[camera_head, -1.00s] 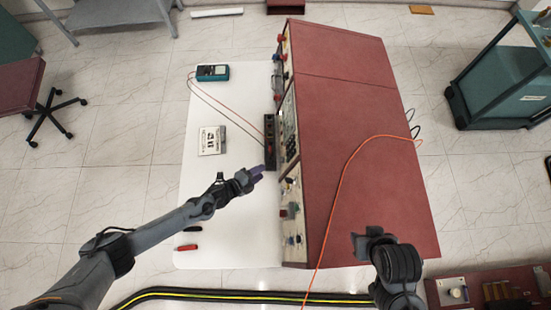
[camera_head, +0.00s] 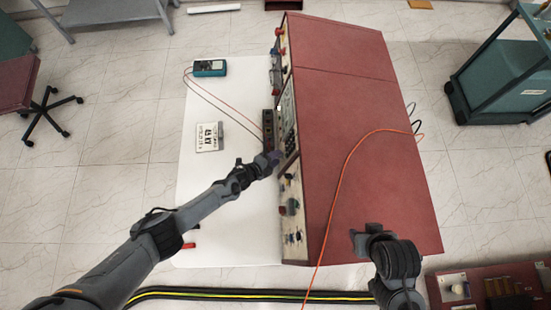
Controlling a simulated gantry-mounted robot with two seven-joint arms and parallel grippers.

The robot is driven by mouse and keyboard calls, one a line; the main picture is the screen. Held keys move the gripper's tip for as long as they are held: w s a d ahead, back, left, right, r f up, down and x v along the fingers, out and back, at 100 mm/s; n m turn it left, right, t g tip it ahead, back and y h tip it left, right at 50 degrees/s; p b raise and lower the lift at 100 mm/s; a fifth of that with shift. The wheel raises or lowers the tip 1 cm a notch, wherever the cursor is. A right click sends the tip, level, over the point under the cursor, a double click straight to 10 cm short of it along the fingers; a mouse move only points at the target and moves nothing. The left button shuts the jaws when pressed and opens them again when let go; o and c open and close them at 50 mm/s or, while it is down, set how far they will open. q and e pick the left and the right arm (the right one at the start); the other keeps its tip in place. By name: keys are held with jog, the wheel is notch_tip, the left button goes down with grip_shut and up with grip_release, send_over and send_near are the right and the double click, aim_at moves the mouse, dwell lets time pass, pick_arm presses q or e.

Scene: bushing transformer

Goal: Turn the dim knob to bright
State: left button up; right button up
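The red cabinet (camera_head: 360,105) stands on the white table, with its control panel (camera_head: 291,190) facing left and seen at a steep angle. Several small knobs and buttons show on the panel, but I cannot tell which one is the dim knob. My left gripper (camera_head: 275,158) is at the panel, near its middle; the fingertips are small and partly hidden, so I cannot tell whether they touch a knob or how far they are open. My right gripper (camera_head: 366,240) hangs over the near end of the cabinet top, with no object visible in it; its finger opening is unclear.
A teal multimeter (camera_head: 210,68) with leads to a black terminal block (camera_head: 268,127) lies on the white table (camera_head: 215,105). A small white meter (camera_head: 210,137) lies left of the panel. An orange cable (camera_head: 345,180) crosses the cabinet top. A teal cart (camera_head: 500,80) stands at right.

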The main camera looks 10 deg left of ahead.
pick_arm(q)
jog(key=shift+w+d+f, duration=0.15)
jog(key=shift+w, duration=0.1)
pick_arm(e)
jog(key=shift+f, duration=0.2)
pick_arm(q)
grip_shut()
jog(key=f+m+t+b, duration=0.1)
jog(key=b, duration=0.2)
jog(key=shift+s+h, duration=0.1)
jog(key=shift+h, duration=0.2)
pick_arm(e)
notch_tip(320, 180, down, 3)
jog(key=shift+r, duration=0.15)
pick_arm(q)
jog(key=shift+r+m+t+b, duration=0.15)
jog(key=shift+m+t+b, duration=0.15)
jog(key=shift+m+b, duration=0.15)
pick_arm(e)
jog(key=shift+f, duration=0.5)
pick_arm(q)
jog(key=shift+r, duration=0.15)
pick_arm(e)
jog(key=shift+r, duration=0.1)
pick_arm(q)
grip_release()
jog(key=shift+s+r, duration=0.1)
pick_arm(e)
jog(key=shift+r, duration=0.1)
